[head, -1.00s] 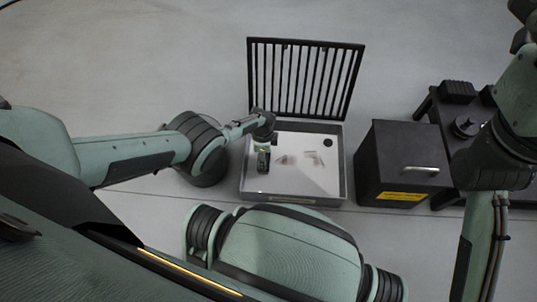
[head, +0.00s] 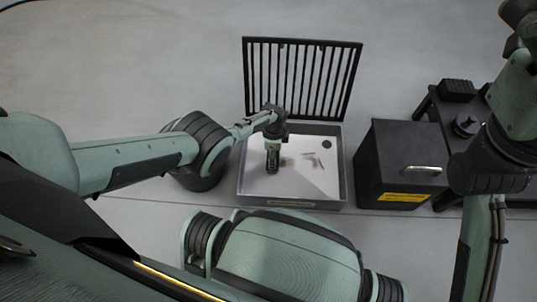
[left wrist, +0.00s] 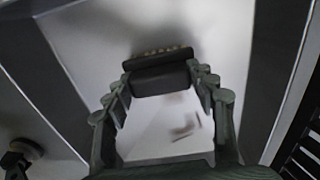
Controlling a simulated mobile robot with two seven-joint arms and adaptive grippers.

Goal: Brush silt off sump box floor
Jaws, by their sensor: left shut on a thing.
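The sump box (head: 341,185) is a shallow grey open box on the floor, with a pale inner floor. Small grey-brown silt patches (head: 310,161) lie right of its middle; they also show blurred in the left wrist view (left wrist: 186,126). My left gripper (head: 272,150) points down inside the box outline, left of the patches. In the left wrist view my left gripper (left wrist: 160,88) is shut on a dark brush (left wrist: 160,76) with a row of tan bristles. Whether the bristles touch the floor is unclear. My right arm shows at the right, but its gripper is out of view.
A black slatted grate (head: 301,78) stands upright at the box's back edge. A black bin (head: 393,165) with a handle and yellow label is close on the right. A dark low table (head: 428,104) stands beyond it.

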